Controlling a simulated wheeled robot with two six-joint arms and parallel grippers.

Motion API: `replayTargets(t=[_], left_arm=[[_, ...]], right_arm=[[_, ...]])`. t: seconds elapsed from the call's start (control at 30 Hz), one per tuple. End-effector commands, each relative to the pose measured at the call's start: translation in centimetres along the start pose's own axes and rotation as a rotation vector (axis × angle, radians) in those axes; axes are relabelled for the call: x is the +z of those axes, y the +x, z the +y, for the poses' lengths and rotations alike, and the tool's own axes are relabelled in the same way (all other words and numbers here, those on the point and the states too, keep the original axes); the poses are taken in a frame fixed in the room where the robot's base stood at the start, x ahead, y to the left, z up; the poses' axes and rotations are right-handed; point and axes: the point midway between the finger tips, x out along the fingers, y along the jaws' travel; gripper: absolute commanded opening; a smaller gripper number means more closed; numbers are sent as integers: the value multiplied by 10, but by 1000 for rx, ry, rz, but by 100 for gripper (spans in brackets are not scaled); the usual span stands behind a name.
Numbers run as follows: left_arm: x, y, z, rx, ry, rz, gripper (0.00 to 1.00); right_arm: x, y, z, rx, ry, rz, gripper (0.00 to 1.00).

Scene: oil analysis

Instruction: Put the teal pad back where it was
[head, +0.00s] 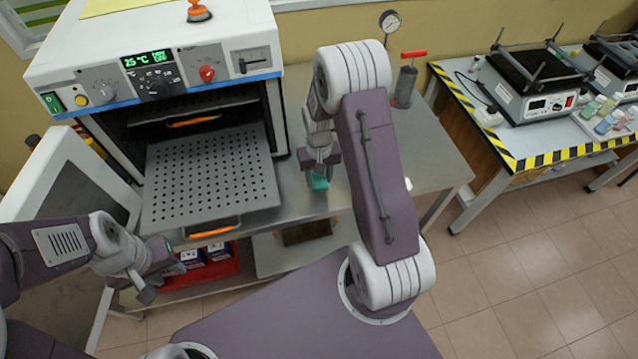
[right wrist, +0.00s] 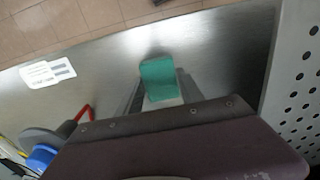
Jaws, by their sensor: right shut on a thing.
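The teal pad (head: 319,181) is held in my right gripper (head: 320,168), above the grey metal table top between the oven and the right arm. In the right wrist view the teal pad (right wrist: 158,79) shows between the fingers, with the metal table (right wrist: 215,50) beyond it. I cannot tell whether the pad touches the table. My left gripper (head: 154,283) is at the lower left, in front of the table and near the red tray; its jaw opening is not clear.
The white oven (head: 165,50) has its door open and a perforated shelf (head: 209,170) pulled out, left of the right gripper. A red-handled pump (head: 405,85) stands at the back of the table. A white label (right wrist: 47,74) lies on the table. Purple boxes (head: 218,250) sit below.

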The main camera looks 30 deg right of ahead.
Motion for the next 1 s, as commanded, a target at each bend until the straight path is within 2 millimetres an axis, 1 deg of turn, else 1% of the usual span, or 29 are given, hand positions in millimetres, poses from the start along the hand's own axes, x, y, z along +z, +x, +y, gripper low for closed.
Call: replayTargets(t=[0.07, 0.2, 0.3, 0.57, 0.7, 0.73, 0.8, 1.0], left_arm=[[0, 0, 0, 0, 0, 0, 36], [0, -3, 0, 0, 0, 0, 36], [0, -4, 0, 0, 0, 0, 36], [0, -3, 0, 0, 0, 0, 36], [0, 0, 0, 0, 0, 0, 36], [0, 0, 0, 0, 0, 0, 36], [0, -1, 0, 0, 0, 0, 36], [0, -1, 0, 0, 0, 0, 36]], right_arm=[[0, 1, 0, 0, 0, 0, 7], [1, 25, 0, 0, 0, -5, 7], [0, 38, 0, 0, 0, -2, 7], [0, 40, 0, 0, 0, 1, 7], [0, 45, 0, 0, 0, 0, 7], [0, 44, 0, 0, 0, 1, 50], [0, 44, 0, 0, 0, 1, 66], [0, 44, 0, 0, 0, 1, 66]])
